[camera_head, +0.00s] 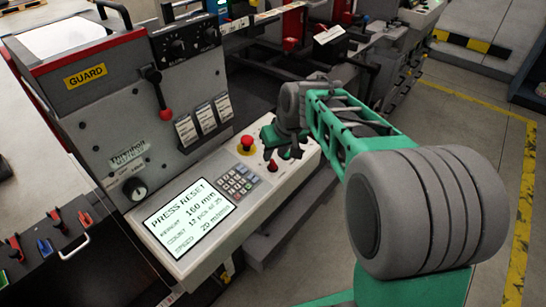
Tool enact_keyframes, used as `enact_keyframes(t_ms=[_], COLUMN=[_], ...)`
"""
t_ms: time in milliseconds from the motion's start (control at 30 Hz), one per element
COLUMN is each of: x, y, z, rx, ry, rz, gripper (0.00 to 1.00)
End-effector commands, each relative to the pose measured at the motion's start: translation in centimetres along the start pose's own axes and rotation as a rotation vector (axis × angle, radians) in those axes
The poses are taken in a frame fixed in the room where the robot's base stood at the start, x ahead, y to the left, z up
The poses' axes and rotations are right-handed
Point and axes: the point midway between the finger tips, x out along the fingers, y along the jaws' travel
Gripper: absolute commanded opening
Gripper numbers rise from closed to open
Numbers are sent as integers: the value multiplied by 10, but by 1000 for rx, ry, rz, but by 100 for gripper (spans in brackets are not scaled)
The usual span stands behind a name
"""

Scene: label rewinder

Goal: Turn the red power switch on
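A small red switch (272,166) stands up from the light grey sloped control panel (295,165), near its right end. It looks like the power switch, but I see no label on it, and its on or off position is too small to tell. My gripper (280,147) is just above and behind the red switch in the picture, its green and grey fingers pointing down over the panel. I cannot tell whether the fingers touch the switch or how far apart they are. My arm comes in from the right.
A red mushroom button on a yellow base (246,143) sits just left of the gripper. A keypad (238,181) and lit screen reading PRESS RESET (189,217) lie further left. A red-knobbed lever (165,114) hangs on the upright housing. The floor at right (480,110) is open.

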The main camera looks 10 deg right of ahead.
Motion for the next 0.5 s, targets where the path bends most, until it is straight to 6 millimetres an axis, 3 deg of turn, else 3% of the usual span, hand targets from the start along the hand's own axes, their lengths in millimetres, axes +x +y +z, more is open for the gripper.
enact_keyframes(t_ms=[200, 500], x=[-41, -50], y=[0, 0], z=[0, 1], rx=[2, 1], ry=[1, -2], rz=[1, 0], gripper=[31, 31])
